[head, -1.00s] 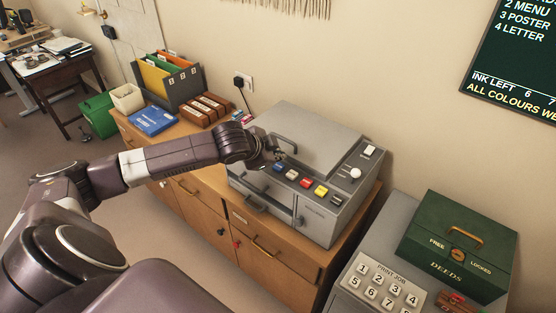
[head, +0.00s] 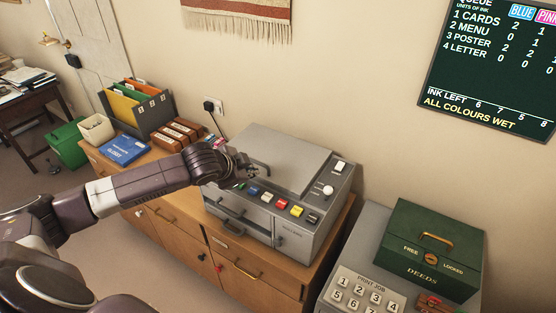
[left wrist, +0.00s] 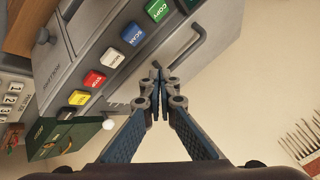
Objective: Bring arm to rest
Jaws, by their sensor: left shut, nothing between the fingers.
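My left arm reaches in from the left in the head view. Its gripper (head: 246,172) is at the left front of the grey printing machine (head: 290,155), just above the row of coloured buttons. In the left wrist view the gripper (left wrist: 158,72) is shut and empty, its fingertips together near the machine's dark handle (left wrist: 186,52). The blue button (left wrist: 132,33) and the green button (left wrist: 157,10) lie a little beyond the fingers. I cannot tell whether the fingertips touch the machine. My right gripper is not in view.
The machine stands on a wooden cabinet (head: 262,262). To its left are a blue box (head: 124,149) and a file rack (head: 137,109). At right are a green deeds box (head: 433,250) and a numbered keypad (head: 366,291). A dark board (head: 495,65) hangs on the wall.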

